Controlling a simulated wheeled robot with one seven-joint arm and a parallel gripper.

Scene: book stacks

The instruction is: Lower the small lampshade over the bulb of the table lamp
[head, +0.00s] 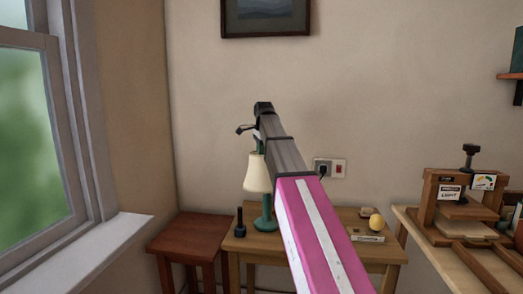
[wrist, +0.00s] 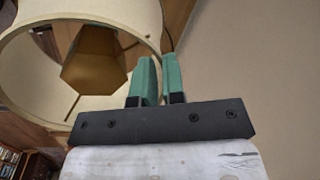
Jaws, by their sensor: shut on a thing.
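The small cream lampshade (head: 257,175) is upright at the table lamp (head: 265,222), which has a green stem and base and stands on the small wooden table. The stem shows just below the shade's lower edge. The bulb is not visible, and I cannot tell how far the shade is down over it. My gripper (head: 259,142) is at the shade's top, partly hidden by my arm. In the wrist view my green fingers (wrist: 162,75) are shut on the rim of the shade (wrist: 100,12). A brown faceted shape shows within the shade's ring.
The wooden table (head: 240,245) also holds a dark upright tool (head: 239,223) left of the lamp and a yellow ball (head: 376,221) at right. A reddish stool (head: 188,236) stands at left by the window. A wooden press (head: 460,205) is on the right bench.

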